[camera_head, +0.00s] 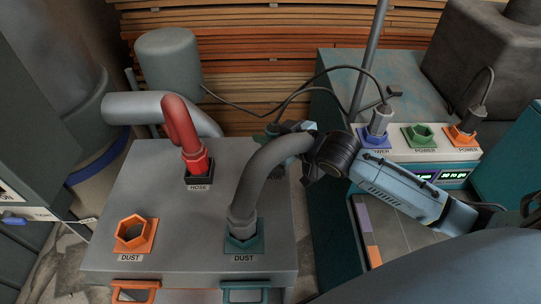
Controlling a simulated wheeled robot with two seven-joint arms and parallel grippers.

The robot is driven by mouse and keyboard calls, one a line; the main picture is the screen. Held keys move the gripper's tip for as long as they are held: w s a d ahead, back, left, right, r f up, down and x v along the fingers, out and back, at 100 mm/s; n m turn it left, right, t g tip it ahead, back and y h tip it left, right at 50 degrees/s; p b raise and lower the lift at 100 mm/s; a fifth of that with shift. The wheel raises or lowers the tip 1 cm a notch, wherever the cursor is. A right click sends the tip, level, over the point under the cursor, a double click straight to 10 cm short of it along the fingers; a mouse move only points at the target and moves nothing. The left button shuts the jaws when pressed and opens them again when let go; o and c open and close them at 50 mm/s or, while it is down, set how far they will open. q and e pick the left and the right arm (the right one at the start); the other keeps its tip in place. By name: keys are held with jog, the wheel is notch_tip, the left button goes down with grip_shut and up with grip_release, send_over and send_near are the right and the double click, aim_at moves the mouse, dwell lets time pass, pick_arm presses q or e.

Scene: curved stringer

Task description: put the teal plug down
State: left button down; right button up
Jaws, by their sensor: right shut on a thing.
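My right arm comes in from the right, and its gripper (292,137) is over the right rear of the grey box, pointing left. It is shut on the teal plug (288,127), a small teal piece with a dark cable at it. The fingers and arm hide most of the plug, so its tilt cannot be told. The gripper overlaps the upper end of a thick grey hose in the picture; whether they touch cannot be told. My left gripper is not in view.
The grey hose (259,172) rises from a teal DUST socket (244,241) on the grey box (185,250). An orange DUST socket (134,235) is empty. A red elbow (180,128) stands in the HOSE socket. At right, the green POWER socket (419,136) is empty between two occupied sockets.

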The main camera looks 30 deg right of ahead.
notch_tip(320, 180, down, 5)
jog(key=shift+r+b, duration=0.1)
jog(key=shift+b, duration=0.4)
jog(key=shift+f, duration=0.25)
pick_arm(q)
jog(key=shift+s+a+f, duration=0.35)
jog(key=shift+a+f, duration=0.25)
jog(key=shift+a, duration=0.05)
pick_arm(e)
jog(key=o, duration=1)
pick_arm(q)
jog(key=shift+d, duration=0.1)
